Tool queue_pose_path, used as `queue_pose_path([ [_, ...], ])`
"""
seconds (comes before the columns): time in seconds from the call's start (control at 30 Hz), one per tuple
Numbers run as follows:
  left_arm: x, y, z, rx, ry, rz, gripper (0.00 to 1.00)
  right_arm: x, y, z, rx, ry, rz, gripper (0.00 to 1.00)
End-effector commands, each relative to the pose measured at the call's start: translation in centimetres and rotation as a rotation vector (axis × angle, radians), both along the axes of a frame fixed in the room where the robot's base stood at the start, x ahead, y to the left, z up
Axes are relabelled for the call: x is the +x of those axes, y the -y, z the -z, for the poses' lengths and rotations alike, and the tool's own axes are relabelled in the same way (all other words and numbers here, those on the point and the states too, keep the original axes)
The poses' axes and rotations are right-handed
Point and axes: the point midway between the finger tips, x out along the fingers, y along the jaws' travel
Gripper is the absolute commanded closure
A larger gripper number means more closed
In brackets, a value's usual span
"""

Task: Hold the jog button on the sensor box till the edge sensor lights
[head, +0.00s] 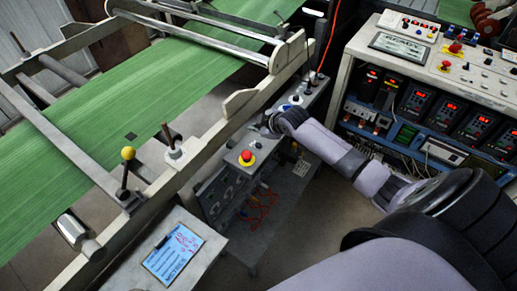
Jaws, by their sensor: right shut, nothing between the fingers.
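A narrow grey control box (232,172) stands beside the machine frame, with a red mushroom button (246,157) on a yellow base and several small knobs and buttons further along its top. I take it as the sensor box. My right gripper (267,124) is shut and empty, its tip low over the box top beyond the red button. The jog button cannot be made out; the gripper may cover it. I cannot tell whether the tip touches the box. I cannot pick out the edge sensor or a lit lamp on it. My left gripper is not in view.
Green woven web (90,170) with a small dark patch runs through the grey machine frame (225,110) at left. A clipboard (173,252) lies on a grey surface at the front. A large control console (440,80) with red displays stands at right. Floor shows between.

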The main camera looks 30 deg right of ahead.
Motion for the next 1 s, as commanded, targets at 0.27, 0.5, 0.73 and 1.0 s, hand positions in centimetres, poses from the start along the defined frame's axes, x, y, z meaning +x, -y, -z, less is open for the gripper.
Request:
queue_pose_path([
  [0.27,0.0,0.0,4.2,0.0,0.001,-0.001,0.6,0.0,0.1,4.4,-0.001,-0.001,0.0,1.0],
  [0.5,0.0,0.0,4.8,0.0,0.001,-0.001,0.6,0.0,0.0,5.7,-0.001,-0.001,0.0,1.0],
  [0.73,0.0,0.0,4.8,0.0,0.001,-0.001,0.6,0.0,0.0,5.7,0.0,0.0,0.0,1.0],
  [1.0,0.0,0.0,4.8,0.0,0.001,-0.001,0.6,0.0,0.0,5.7,0.0,0.0,0.0,1.0],
])
